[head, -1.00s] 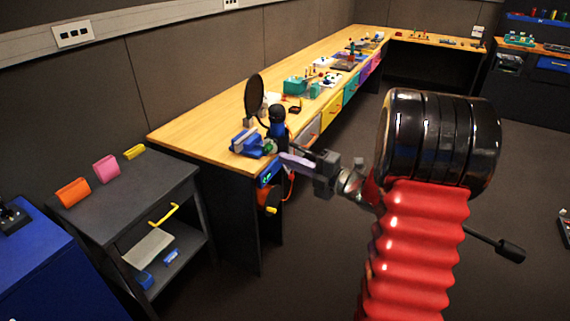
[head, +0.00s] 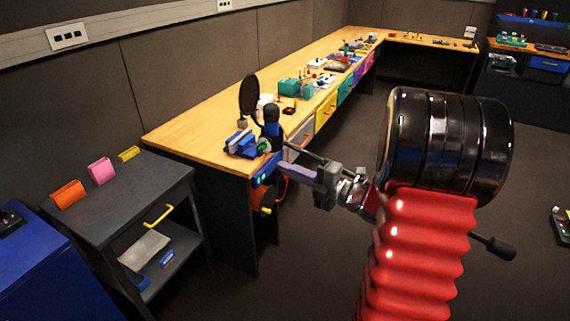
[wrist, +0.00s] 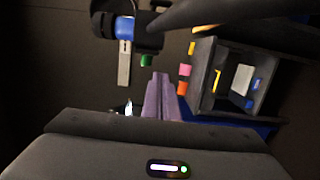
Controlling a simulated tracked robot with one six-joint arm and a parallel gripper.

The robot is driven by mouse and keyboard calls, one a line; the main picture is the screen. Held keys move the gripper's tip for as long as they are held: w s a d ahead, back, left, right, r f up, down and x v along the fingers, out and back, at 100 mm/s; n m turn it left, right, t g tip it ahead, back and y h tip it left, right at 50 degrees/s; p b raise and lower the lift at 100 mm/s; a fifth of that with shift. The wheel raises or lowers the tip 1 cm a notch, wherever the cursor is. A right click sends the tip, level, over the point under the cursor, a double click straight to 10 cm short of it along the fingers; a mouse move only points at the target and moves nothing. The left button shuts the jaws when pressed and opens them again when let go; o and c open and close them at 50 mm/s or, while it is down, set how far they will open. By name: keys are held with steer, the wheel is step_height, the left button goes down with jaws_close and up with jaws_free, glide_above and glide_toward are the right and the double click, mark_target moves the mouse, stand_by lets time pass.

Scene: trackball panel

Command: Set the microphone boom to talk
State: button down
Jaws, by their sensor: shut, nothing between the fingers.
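A dark microphone-like body (head: 271,122) with a blue band stands at the near end of the wooden bench, beside a round black disc (head: 249,95). A black and blue cylinder (wrist: 125,28) shows at the top of the wrist view, and a thick dark bar (wrist: 235,12) crosses there to the right; it may be the boom, but I cannot tell for sure. My gripper (head: 281,169), with purple fingers, is at the bench's near edge, right of the blue vise. Its fingers also show in the wrist view (wrist: 160,78); they are shut and empty. Contact with anything is not clear.
The blue vise (head: 241,145) sits on the bench corner. A blue box with green lights (head: 264,172) hangs on the bench front by my fingertips. A dark shelf cart (head: 125,190) stands left. Open floor (head: 330,240) lies right of the bench.

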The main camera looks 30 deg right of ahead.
steer(key=v, duration=0.8)
steer(key=shift+s+a, duration=0.2)
steer(key=shift+s, duration=0.15)
